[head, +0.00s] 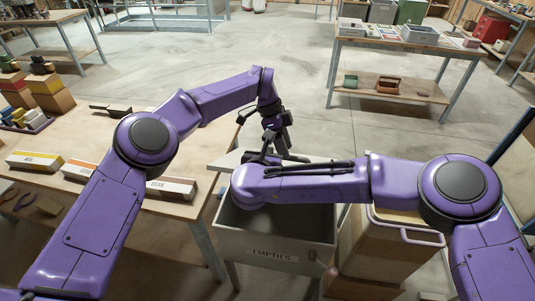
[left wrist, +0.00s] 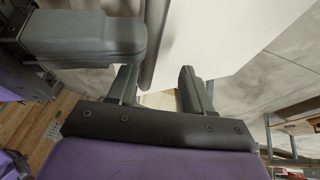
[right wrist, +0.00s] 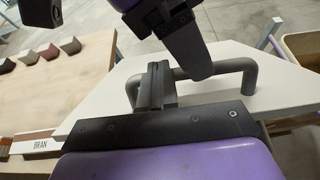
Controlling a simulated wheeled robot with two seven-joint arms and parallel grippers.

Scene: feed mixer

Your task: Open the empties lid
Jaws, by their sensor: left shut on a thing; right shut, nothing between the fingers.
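The grey-white bin labelled EMPTIES (head: 272,254) stands low in the head view, and part of its inside shows. Its pale lid (head: 226,160) is raised behind the opening, partly hidden by my arms. A grey bar handle (right wrist: 248,80) stands out from the lid's face in the right wrist view.
A wooden workbench (head: 82,196) with ingredient boxes, one marked BRAN (head: 171,187), stands left of the bin. A tan bin with a lilac handle (head: 407,228) stands close on the right. The concrete floor behind is clear up to a shelf table (head: 390,96).

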